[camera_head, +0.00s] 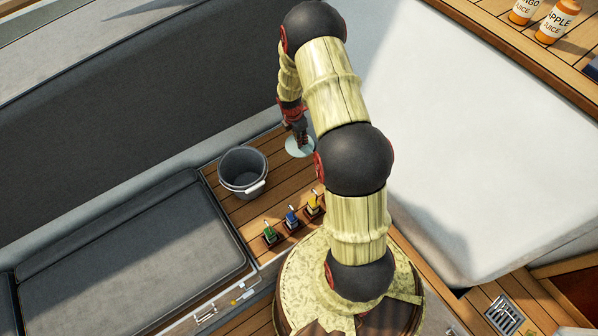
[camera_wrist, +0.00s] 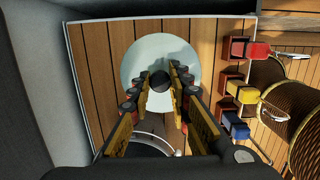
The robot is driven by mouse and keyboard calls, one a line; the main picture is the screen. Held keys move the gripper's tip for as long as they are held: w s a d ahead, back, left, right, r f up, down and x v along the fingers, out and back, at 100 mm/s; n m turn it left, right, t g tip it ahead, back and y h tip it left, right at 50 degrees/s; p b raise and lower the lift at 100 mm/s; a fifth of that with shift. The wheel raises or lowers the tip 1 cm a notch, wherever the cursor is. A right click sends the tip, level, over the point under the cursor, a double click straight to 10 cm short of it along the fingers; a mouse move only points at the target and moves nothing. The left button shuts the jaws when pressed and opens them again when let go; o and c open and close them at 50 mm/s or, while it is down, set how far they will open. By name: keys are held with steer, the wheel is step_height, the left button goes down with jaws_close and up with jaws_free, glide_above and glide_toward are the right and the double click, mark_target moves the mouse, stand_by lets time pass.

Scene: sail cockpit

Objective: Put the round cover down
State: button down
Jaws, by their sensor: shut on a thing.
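The round cover (camera_head: 300,147) is a pale disc on or just above the wooden deck, beside the bucket in the head view. In the wrist view the round cover (camera_wrist: 150,52) lies beyond my fingers, with a dark knob at its middle. My gripper (camera_head: 301,138) points down over it and is shut on the dark knob (camera_wrist: 161,82). I cannot tell whether the cover touches the deck. The gripper and arm hide part of it.
A grey bucket (camera_head: 242,172) stands left of the cover. Green (camera_head: 270,234), blue (camera_head: 291,218) and yellow (camera_head: 313,203) handled items stand in a row in front, with a red one (camera_wrist: 247,49) in the wrist view. A grey cushion (camera_head: 120,262) borders the deck.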

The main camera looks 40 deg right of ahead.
step_height(320, 180, down, 21)
steer(key=b, duration=0.8)
steer(key=shift+b, duration=0.3)
steer(key=shift+f, duration=0.1)
steer(key=c, duration=1.7)
jaws_free()
steer(key=shift+o, duration=0.2)
